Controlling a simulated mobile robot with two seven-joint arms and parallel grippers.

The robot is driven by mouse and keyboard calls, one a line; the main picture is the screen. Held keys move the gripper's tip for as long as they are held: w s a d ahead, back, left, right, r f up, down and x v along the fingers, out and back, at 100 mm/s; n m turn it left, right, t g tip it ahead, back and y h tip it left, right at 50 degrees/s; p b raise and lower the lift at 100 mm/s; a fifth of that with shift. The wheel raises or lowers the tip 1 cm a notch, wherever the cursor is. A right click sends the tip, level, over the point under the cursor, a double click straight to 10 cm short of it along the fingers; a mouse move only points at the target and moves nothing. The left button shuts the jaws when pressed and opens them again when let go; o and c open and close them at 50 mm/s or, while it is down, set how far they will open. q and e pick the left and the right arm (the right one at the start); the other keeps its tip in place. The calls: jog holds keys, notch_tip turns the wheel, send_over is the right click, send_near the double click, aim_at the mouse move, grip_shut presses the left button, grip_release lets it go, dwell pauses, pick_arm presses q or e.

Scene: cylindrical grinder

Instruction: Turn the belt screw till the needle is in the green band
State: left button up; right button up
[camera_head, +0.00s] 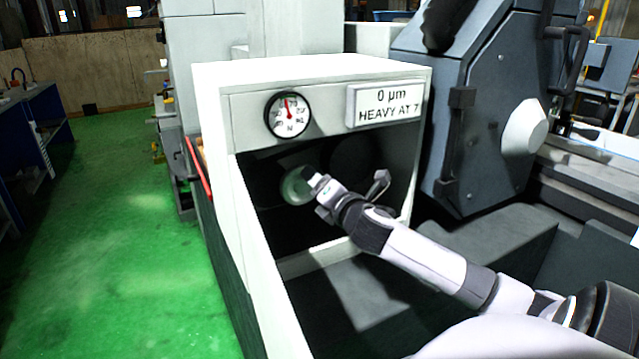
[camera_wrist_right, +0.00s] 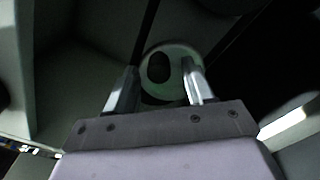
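The dial gauge (camera_head: 288,115) is a white round face with a black rim on the front of the pale housing. Its red needle points nearly straight up; a green band cannot be made out at this size. A pale green round disc (camera_head: 296,187), which looks like the belt screw, sits in the dark recess below. In the right wrist view the disc (camera_wrist_right: 178,75) has a dark oval middle. My right gripper (camera_head: 311,178) is at the disc, its fingers (camera_wrist_right: 160,66) apart on either side of the dark oval, with no clear contact. My left gripper is out of view.
A sign (camera_head: 385,104) beside the gauge reads "0 µm HEAVY AT 7". The pale housing (camera_head: 222,150) frames the recess around my right arm. A large grey machine body (camera_head: 480,120) stands to the right. The green floor (camera_head: 120,220) at left is clear.

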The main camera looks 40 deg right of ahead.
jog(key=shift+s, duration=0.1)
jog(key=v, duration=0.7)
jog(key=shift+b, duration=0.4)
dwell(2.2)
